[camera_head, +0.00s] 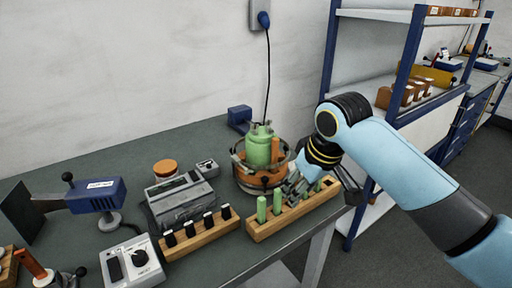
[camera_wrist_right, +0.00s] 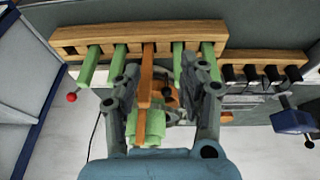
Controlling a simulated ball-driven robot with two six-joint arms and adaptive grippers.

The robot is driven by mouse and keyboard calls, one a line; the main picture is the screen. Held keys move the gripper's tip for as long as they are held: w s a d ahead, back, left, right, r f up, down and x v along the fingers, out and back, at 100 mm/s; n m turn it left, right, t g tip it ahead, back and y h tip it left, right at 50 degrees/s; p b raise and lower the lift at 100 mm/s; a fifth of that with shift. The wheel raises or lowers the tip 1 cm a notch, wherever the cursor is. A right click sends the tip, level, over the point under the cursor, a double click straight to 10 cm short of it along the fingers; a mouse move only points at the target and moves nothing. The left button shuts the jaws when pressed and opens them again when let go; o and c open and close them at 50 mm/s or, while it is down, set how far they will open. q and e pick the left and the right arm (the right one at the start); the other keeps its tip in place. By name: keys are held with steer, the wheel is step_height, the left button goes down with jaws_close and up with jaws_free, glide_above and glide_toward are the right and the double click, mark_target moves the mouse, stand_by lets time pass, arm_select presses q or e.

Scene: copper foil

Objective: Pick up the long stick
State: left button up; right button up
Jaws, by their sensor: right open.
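The long stick (camera_wrist_right: 147,72) is orange-brown and stands in the middle slot of a wooden rack (camera_wrist_right: 70,38). It reaches farther from the rack than the green sticks beside it. The rack also shows in the head view (camera_head: 262,231). My right gripper (camera_head: 292,186) is over the rack; in the right wrist view its open fingers (camera_wrist_right: 163,75) lie on either side of the long stick, nearer to it on the left. I cannot tell whether either finger touches it. In the head view the gripper hides much of the rack's middle. My left gripper is not in view.
Green sticks (camera_head: 262,209) stand close on both sides. Behind the rack is an orange pot with a green canister (camera_head: 259,146). A second rack with black-handled pieces (camera_head: 203,236) and a grey device (camera_head: 180,204) stand left. A shelf (camera_head: 377,93) rises at right.

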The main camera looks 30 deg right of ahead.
steer(key=p, duration=0.2)
glide_toward(276, 139)
steer(key=shift+t+y, duration=0.3)
steer(key=x, duration=0.2)
steer(key=p+x, duration=0.1)
steer(key=x, duration=0.5)
steer(key=shift+s+d+f, duration=0.1)
steer(key=shift+s+d, duration=0.1)
steer(key=shift+d, duration=0.05)
steer(key=shift+w+f+p, duration=0.2)
steer(key=shift+f+p, duration=0.1)
steer(key=shift+f, duration=0.15)
steer(key=shift+c, duration=0.2)
jaws_close()
